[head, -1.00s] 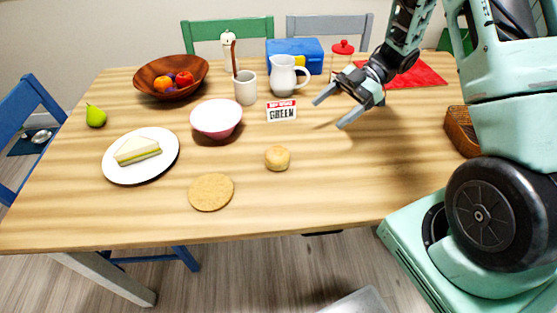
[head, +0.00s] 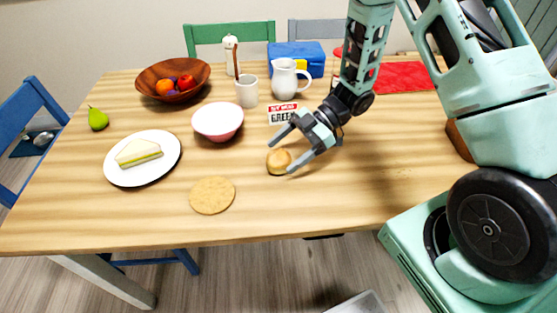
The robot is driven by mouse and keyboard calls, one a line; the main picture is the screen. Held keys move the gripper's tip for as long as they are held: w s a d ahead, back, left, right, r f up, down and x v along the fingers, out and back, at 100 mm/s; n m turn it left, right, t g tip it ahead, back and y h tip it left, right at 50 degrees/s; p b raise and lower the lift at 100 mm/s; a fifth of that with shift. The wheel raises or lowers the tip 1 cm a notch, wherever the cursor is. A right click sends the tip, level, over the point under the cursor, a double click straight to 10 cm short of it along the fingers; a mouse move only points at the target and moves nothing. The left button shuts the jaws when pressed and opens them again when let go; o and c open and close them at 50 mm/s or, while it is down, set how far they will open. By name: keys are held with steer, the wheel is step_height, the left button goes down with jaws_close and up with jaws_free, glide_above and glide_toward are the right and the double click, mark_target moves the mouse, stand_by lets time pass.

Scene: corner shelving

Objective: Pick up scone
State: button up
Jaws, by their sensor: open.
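The scone (head: 277,162) is a small round golden-brown bun on the wooden table, right of the middle in the head view. My gripper (head: 279,154) is open, reaching in from the upper right with its fingers pointing down-left. In the picture its fingertips lie over or close beside the scone, one near the top and one near its right side. Part of the scone's right side is hidden by a finger. I cannot tell the height of the fingers above the table or whether they touch the scone.
A round cork mat (head: 212,195) lies front-left of the scone. A pink bowl (head: 218,121), a sign (head: 282,113), a white pitcher (head: 287,77) and a cup (head: 247,91) stand behind. A plate with a sandwich (head: 116,178) is left. The table's right front is clear.

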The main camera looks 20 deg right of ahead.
steer(key=shift+a+f, duration=0.3)
steer(key=shift+a, duration=0.15)
steer(key=c, duration=1.1)
steer(key=shift+r, duration=0.15)
